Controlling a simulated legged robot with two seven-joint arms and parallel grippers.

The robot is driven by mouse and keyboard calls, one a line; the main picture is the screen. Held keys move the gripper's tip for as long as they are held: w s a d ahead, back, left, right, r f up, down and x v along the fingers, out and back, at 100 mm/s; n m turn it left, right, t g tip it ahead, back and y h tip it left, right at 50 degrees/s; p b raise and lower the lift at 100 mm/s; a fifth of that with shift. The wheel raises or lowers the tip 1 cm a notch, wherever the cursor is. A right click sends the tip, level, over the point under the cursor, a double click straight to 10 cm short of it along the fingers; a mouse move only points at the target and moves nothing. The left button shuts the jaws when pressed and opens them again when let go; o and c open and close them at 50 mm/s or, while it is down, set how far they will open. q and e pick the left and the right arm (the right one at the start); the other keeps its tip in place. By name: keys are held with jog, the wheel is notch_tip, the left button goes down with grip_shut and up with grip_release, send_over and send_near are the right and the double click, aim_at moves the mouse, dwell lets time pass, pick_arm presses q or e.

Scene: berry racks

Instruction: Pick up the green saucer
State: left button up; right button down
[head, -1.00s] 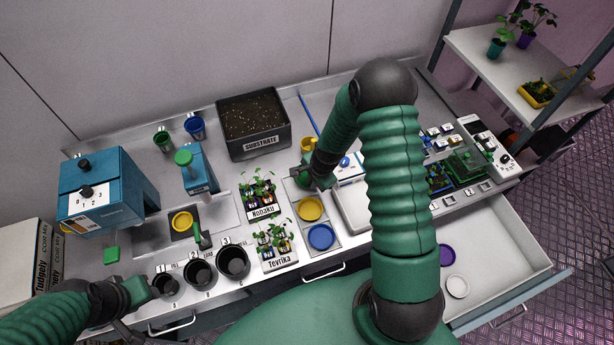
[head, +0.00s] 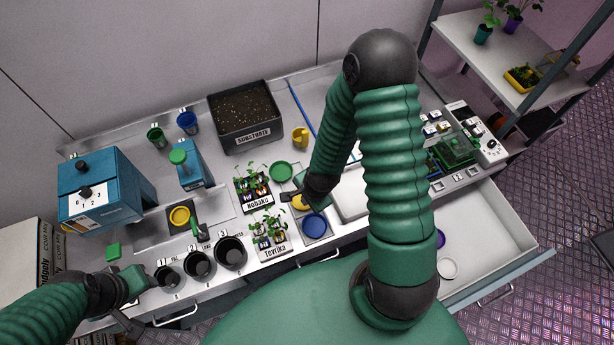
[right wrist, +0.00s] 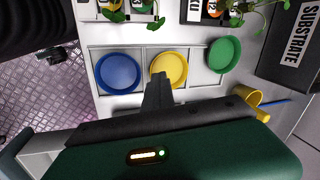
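Plant trays labelled Nobaku (head: 254,197) and Tevrika (head: 271,239) stand left of the saucers. The substrate box (head: 249,134) and a yellow cup (head: 300,138) are behind. Black pots (head: 231,252) line the front left. An open drawer (head: 490,225) juts out at right.

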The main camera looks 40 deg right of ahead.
jog(key=shift+s+a+r, duration=0.1)
jog(key=shift+s+a, duration=0.4)
jog(key=shift+s, duration=0.3)
jog(key=shift+s+a+r, duration=0.1)
jog(key=shift+s+a, duration=0.4)
jog(key=shift+s, duration=0.3)
jog(key=shift+c, duration=2.2)
grip_release()
